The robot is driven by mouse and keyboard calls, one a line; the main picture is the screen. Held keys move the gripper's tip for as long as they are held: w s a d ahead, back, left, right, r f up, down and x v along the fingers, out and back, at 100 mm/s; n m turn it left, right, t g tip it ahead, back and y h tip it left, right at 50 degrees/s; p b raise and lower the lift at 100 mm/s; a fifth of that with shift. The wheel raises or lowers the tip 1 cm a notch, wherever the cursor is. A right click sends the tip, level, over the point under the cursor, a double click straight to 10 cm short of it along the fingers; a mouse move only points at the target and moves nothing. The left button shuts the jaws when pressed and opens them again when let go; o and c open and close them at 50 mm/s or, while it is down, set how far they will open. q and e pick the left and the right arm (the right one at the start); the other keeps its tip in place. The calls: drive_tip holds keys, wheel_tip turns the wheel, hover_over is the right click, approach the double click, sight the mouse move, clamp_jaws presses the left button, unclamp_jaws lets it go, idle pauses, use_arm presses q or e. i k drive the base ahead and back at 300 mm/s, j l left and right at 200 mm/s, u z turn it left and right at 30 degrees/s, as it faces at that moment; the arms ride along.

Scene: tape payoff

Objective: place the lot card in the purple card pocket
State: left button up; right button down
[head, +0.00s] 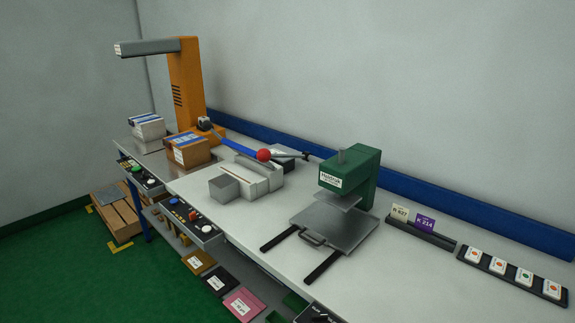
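A purple card-like piece (424,224) marked K 214 stands upright in a dark slotted rack (430,238) on the bench, right of the green press. A cream piece (400,212) marked K 827 stands to its left in the same rack. I cannot tell whether the purple piece is a pocket or a card, or which thing is the lot card. Several white cards with coloured dots (498,267) lie in a dark tray (515,274) at the right. Neither of my grippers is in view.
A green press (354,180) with a sliding plate stands mid-bench. A grey sealer (250,177) with a red-knobbed lever, boxes (188,150) and an orange column (186,85) stand left. Coloured folders (243,304) lie on the lower shelf. The bench front right is clear.

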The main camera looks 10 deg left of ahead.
sight(132, 125)
drive_tip(key=i+j+u, duration=0.2)
drive_tip(key=j, duration=0.15)
drive_tip(key=i+j+u, duration=0.15)
drive_tip(key=j, duration=0.2)
drive_tip(key=i+j+u, duration=0.7)
drive_tip(key=u, duration=0.2)
drive_tip(key=i+u, duration=0.6)
drive_tip(key=i, duration=1.25)
drive_tip(key=i+z, duration=0.1)
drive_tip(key=i, duration=0.4)
drive_tip(key=i+j+z, duration=0.1)
drive_tip(key=i, duration=0.35)
drive_tip(key=i+j+z, duration=0.1)
drive_tip(key=i, duration=0.35)
drive_tip(key=i+j+z, duration=0.1)
drive_tip(key=i+z, duration=0.3)
drive_tip(key=i+j+z, duration=0.15)
drive_tip(key=z, duration=0.25)
drive_tip(key=i+j+z, duration=0.45)
drive_tip(key=j+z, duration=0.3)
drive_tip(key=i+j+z, duration=0.25)
drive_tip(key=j+z, duration=0.3)
drive_tip(key=i+j+z, duration=0.1)
drive_tip(key=j+z, duration=0.15)
drive_tip(key=j, duration=0.25)
drive_tip(key=j+z, duration=0.3)
drive_tip(key=i+j, duration=0.05)
